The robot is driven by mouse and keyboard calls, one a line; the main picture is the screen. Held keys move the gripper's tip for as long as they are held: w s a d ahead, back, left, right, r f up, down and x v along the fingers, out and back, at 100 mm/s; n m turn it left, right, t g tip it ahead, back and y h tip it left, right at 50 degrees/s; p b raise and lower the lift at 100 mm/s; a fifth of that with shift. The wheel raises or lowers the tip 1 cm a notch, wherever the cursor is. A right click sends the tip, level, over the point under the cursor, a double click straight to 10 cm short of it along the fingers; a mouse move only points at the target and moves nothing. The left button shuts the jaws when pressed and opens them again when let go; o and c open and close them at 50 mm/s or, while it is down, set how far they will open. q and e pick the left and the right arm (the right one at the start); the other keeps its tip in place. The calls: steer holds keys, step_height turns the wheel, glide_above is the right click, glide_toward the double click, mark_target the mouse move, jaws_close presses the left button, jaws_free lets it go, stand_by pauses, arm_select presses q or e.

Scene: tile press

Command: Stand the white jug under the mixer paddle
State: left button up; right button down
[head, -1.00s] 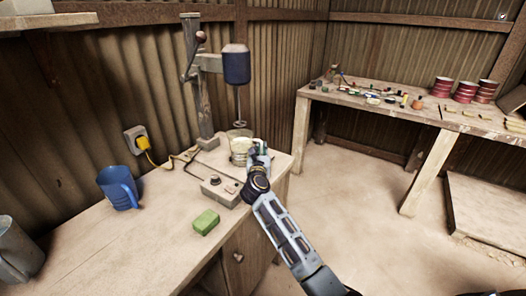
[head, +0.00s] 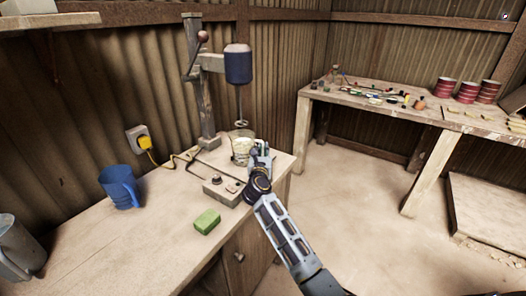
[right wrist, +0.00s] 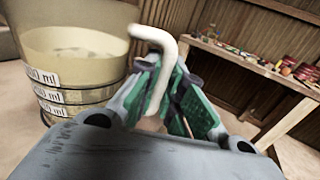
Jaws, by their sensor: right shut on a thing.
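The white jug (head: 242,152) is a pale, see-through measuring jug with cream-coloured contents. In the head view it is upright just below the mixer paddle (head: 240,124), at the bench's far right end. I cannot tell whether its bottom touches anything. My right gripper (head: 260,156) is at the jug's right side, shut on its white handle. The right wrist view shows the jug's marked wall (right wrist: 75,75) on the left and the handle (right wrist: 160,75) between the green fingers (right wrist: 170,100). The mixer (head: 238,64) has a dark blue motor head on a wooden post. My left gripper is out of view.
A control box (head: 222,190) and a green sponge-like block (head: 207,221) lie in front of the jug. A blue jug (head: 120,187) and a grey jug (head: 14,250) stand left on the bench (head: 150,235). A second table (head: 390,112) holds red tins.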

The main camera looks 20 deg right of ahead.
steer(key=c, duration=1.5)
jaws_free()
steer(key=shift+f, duration=0.1)
steer(key=shift+f, duration=0.1)
steer(key=shift+v, duration=4)
steer(key=shift+f, duration=0.15)
steer(key=shift+s+f, duration=0.1)
